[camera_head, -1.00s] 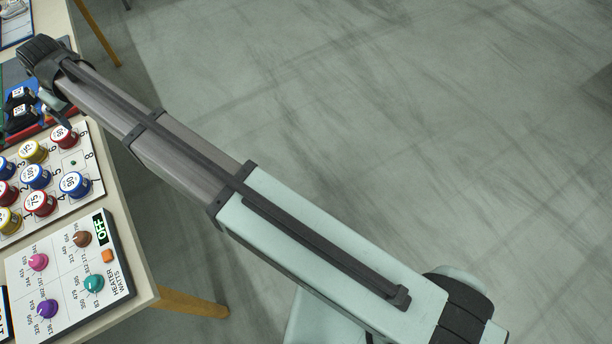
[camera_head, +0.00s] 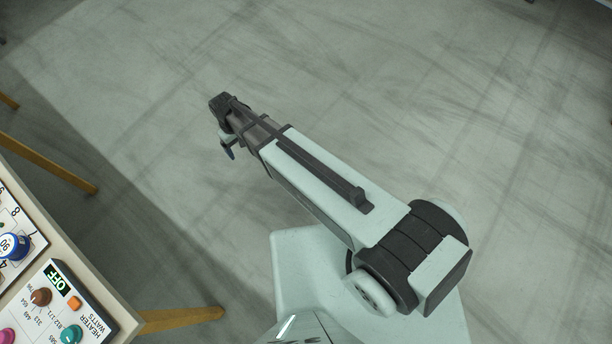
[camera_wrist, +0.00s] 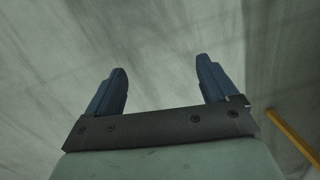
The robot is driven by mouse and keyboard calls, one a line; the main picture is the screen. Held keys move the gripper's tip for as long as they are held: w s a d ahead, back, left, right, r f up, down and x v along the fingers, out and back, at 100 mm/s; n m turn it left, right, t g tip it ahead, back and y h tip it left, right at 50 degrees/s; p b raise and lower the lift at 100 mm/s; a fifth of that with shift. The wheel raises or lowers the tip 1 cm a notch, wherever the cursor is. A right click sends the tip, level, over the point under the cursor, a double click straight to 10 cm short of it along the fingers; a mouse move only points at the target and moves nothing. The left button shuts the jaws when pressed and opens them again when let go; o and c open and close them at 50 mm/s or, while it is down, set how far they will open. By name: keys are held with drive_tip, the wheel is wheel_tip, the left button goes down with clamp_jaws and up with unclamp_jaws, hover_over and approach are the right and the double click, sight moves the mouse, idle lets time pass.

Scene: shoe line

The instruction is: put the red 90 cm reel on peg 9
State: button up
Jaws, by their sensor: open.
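My gripper (camera_wrist: 161,88) is open and empty in the wrist view, with its two blue fingers apart and only grey floor beyond them. In the head view my gripper (camera_head: 228,150) hangs at the end of the drawn-in arm, over bare floor, to the right of the table. No red reel and no peg 9 are in view now.
A heater panel (camera_head: 52,318) with knobs and an OFF display lies on the table at the lower left. The table's edge (camera_head: 62,240) and wooden legs (camera_head: 180,319) show beside it. The floor (camera_head: 420,110) around my arm is clear.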

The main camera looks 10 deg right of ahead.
drive_tip(key=s+d+f+m+g, duration=0.15)
drive_tip(key=s+d+f, duration=0.3)
drive_tip(key=d, duration=0.55)
drive_tip(key=s+d+f+m+g, duration=0.15)
drive_tip(key=s+d+f, duration=0.35)
drive_tip(key=d, duration=0.5)
drive_tip(key=s+d+m+g, duration=0.1)
drive_tip(key=s+d+m, duration=0.1)
drive_tip(key=s+d, duration=0.4)
drive_tip(key=s+d+f+m+g, duration=0.1)
drive_tip(key=s+d, duration=0.5)
drive_tip(key=s, duration=0.6)
drive_tip(key=shift+s+f+m+y, duration=0.2)
drive_tip(key=shift+m+y, duration=0.1)
drive_tip(key=shift+m, duration=0.2)
